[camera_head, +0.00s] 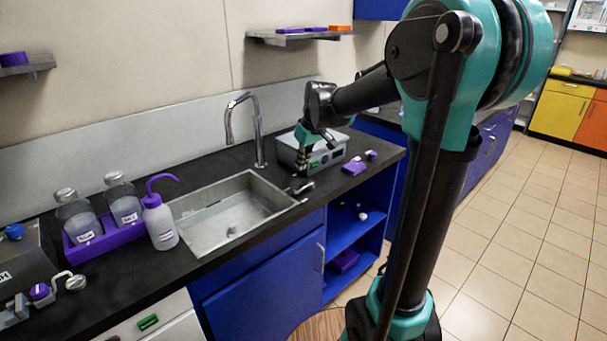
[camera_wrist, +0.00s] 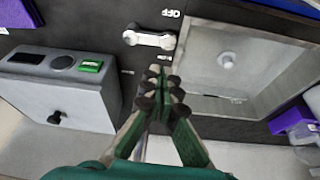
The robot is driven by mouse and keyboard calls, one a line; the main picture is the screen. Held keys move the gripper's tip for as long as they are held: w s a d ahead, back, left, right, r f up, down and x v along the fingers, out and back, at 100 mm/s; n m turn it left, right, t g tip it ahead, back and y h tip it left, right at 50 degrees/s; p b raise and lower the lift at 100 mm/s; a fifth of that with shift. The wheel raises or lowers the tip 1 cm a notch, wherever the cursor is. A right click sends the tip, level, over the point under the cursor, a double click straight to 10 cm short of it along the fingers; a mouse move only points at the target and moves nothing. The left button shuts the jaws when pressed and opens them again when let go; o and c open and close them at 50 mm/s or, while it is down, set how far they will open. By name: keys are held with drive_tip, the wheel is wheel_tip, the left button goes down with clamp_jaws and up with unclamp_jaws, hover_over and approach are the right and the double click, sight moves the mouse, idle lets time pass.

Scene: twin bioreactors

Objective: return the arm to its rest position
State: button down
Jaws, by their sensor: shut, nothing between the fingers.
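My gripper (camera_wrist: 159,78) points down over the black counter, its green fingers together and empty. In the head view my gripper (camera_head: 303,160) hangs in front of the grey instrument box, at the right end of the sink. My teal and black arm is extended from the right of the picture toward the back counter. A small metal handle (camera_wrist: 150,38) marked "OFF" lies just beyond the fingertips in the wrist view, apart from them as far as I can see.
The grey box (camera_head: 330,150) with a green display stands close to my gripper. The sink (camera_head: 230,212) and its tall faucet (camera_head: 256,130) are to the left. A purple bottle rack (camera_head: 103,240) and wash bottle (camera_head: 160,222) stand further left. Tiled floor (camera_head: 520,220) is clear at right.

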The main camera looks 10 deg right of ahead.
drive_tip(key=shift+s+r, duration=0.1)
drive_tip(key=shift+r, duration=0.2)
